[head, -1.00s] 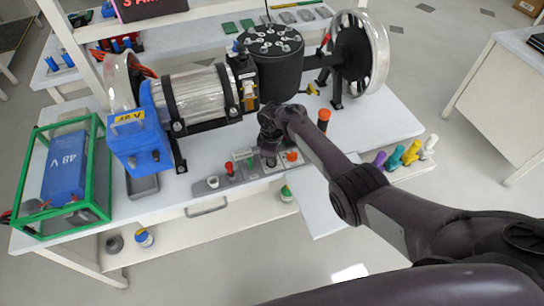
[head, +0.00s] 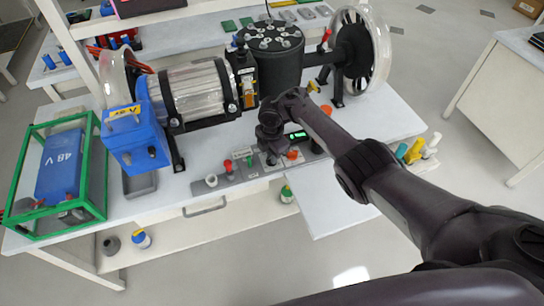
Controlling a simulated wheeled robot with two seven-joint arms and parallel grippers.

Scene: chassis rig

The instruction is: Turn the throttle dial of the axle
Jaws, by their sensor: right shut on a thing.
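The axle rig, with a clear cylinder (head: 197,90), a black drum (head: 275,68) and a clear-rimmed wheel (head: 362,52), stands on the white bench. A grey control strip (head: 236,178) lies along the bench's front, with a red knob (head: 228,166) and an orange-red button (head: 292,154). My right gripper (head: 271,155) points down over the strip, left of the orange-red button. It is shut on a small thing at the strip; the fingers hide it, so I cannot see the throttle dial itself. A small green-lit display (head: 297,135) shows just behind, beside my arm. My left gripper is out of view.
A blue box (head: 135,138) and a green-framed case (head: 96,170) with a blue 48 V battery (head: 60,165) stand at the left. Coloured pegs (head: 413,152) stand at the right edge. A white side board (head: 325,195) juts out in front.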

